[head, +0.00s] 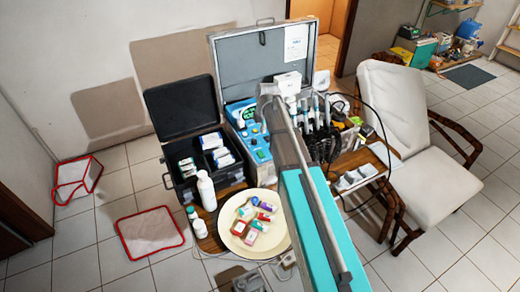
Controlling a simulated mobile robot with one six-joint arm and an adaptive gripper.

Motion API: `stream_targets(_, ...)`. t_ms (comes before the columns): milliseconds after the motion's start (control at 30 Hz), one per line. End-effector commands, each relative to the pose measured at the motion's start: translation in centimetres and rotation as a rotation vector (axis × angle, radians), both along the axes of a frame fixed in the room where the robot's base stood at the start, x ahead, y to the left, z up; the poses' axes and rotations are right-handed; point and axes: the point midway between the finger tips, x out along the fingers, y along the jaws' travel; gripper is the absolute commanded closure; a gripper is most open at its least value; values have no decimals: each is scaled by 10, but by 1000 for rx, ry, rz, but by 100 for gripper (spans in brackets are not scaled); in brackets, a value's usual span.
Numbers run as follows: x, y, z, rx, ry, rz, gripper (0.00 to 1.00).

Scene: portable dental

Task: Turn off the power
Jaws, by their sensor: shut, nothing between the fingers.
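The portable dental unit is a grey open case (262,62) with its lid raised, standing on a low wooden table. Its blue control panel (243,116) is at the case's left, with small dials, a green knob and buttons. Which of these is the power switch is too small to tell, and so is its on or off state. Handpieces and dark hoses (322,140) fill the right of the case. A grey and teal bar (318,215) crosses the foreground and hides part of the case. I cannot make out my gripper in this view.
A black open case (180,108) stands left of the unit. A white bottle (206,190) and a round cream tray (272,246) of small boxes are in front. A white chair (405,120) stands at right.

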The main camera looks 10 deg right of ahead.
Motion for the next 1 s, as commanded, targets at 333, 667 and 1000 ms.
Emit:
stream_targets(333,1,0,-8,0,0,-1,100)
stream_targets(667,5,1,-32,0,0,-1,100)
stream_targets(1000,9,2,-58,0,0,-1,100)
